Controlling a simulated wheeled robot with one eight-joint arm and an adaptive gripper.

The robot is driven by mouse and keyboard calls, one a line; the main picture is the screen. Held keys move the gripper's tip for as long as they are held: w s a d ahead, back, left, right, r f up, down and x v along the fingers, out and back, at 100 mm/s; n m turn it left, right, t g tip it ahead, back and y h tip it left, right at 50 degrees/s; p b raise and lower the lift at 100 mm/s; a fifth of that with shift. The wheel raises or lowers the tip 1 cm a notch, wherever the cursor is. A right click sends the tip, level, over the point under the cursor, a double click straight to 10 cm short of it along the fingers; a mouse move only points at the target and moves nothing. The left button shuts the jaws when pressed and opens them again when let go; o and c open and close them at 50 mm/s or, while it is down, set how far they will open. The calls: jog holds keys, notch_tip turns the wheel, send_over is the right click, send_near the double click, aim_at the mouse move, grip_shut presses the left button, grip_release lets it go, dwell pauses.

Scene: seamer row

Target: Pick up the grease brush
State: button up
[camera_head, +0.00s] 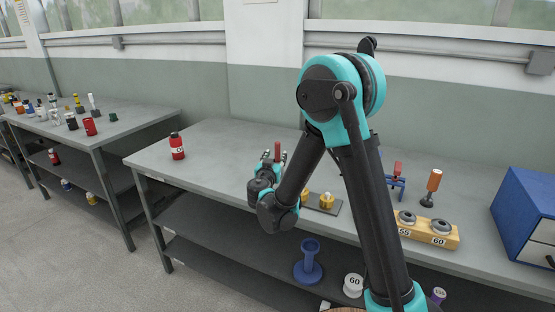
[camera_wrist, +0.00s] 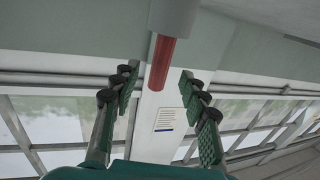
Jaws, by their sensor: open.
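A red upright handle (camera_head: 277,150), which I take to be the grease brush, shows above the middle workbench at my gripper (camera_head: 270,163). In the wrist view the red handle (camera_wrist: 160,62) hangs down from a light grey part at the top edge. My gripper (camera_wrist: 157,76) is open, with one finger on each side of the handle and a gap on both sides. Neither finger visibly touches it. Bristles are not visible, and the lower part is hidden behind my gripper in the head view.
A red bottle (camera_head: 177,146) stands left on the bench (camera_head: 222,137). Right of my gripper are a dark plate with yellow parts (camera_head: 327,200), an orange-handled tool (camera_head: 432,184), a wooden block with grey rings (camera_head: 428,231) and a blue cabinet (camera_head: 528,215). Bench between bottle and gripper is clear.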

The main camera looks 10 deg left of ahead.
jog(key=w, duration=0.5)
jog(key=shift+d+r, duration=0.15)
jog(key=shift+d, duration=0.05)
grip_shut()
